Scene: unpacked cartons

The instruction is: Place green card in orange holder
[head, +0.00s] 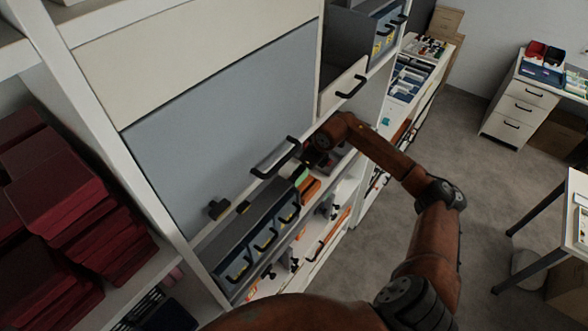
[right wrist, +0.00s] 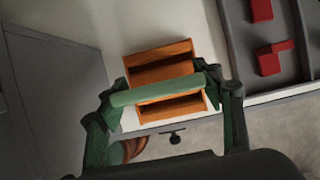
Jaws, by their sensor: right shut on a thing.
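The green card (right wrist: 158,91) lies nearly level across the right wrist view, edge-on, between the fingers of my right gripper (right wrist: 160,92). The gripper is shut on it by its two ends. The orange holder (right wrist: 158,56) stands on a white shelf just behind and below the card, with open compartments. The card crosses in front of the holder's middle; I cannot tell whether they touch. In the head view, the holder (head: 311,187) shows as a small orange patch below my right wrist, where the gripper is mostly hidden. My left gripper is not in view.
A grey bin row (head: 245,240) with black handles sits on the shelf left of the holder. A grey tray (right wrist: 285,50) with red blocks lies at the right in the wrist view. Dark red boxes (head: 75,190) fill the left shelves.

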